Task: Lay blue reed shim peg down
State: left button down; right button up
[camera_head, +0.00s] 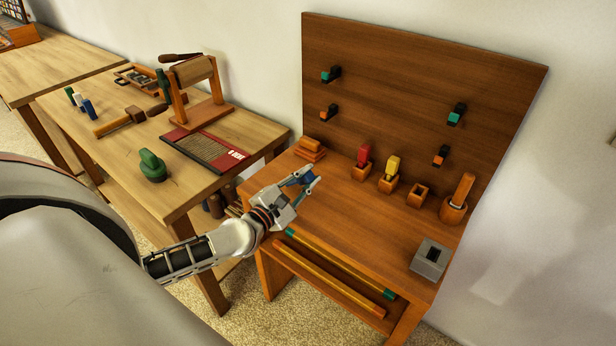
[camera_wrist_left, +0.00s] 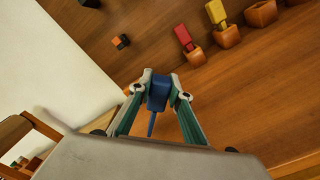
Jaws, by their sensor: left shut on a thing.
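The blue reed shim peg (camera_wrist_left: 157,96) is between the fingertips of my left gripper (camera_wrist_left: 160,92), its thin end pointing back toward the wrist in the left wrist view. In the head view my left gripper (camera_head: 303,180) is shut on the peg (camera_head: 308,181) above the left part of the brown bench (camera_head: 340,205). I cannot tell whether the peg touches the bench top. A red peg (camera_head: 365,155) and a yellow peg (camera_head: 392,164) stand in small wooden holders. A third small holder (camera_head: 417,194) looks empty. My right gripper is not in view.
A wooden cup (camera_head: 454,210) and a grey block (camera_head: 429,259) stand at the bench's right. Stacked wooden pieces (camera_head: 311,148) lie at its back left. A pegboard (camera_head: 400,90) rises behind. The bench's middle is clear. A lighter table (camera_head: 190,190) stands left.

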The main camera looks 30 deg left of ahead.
pick_arm(q)
jog(key=shift+f, duration=0.3)
dwell(0.5)
jog(key=c, duration=1.8)
grip_release()
jog(key=o, duration=0.6)
jog(key=shift+o, duration=0.2)
jog(key=s+a, duration=0.1)
jog(key=s, duration=1.1)
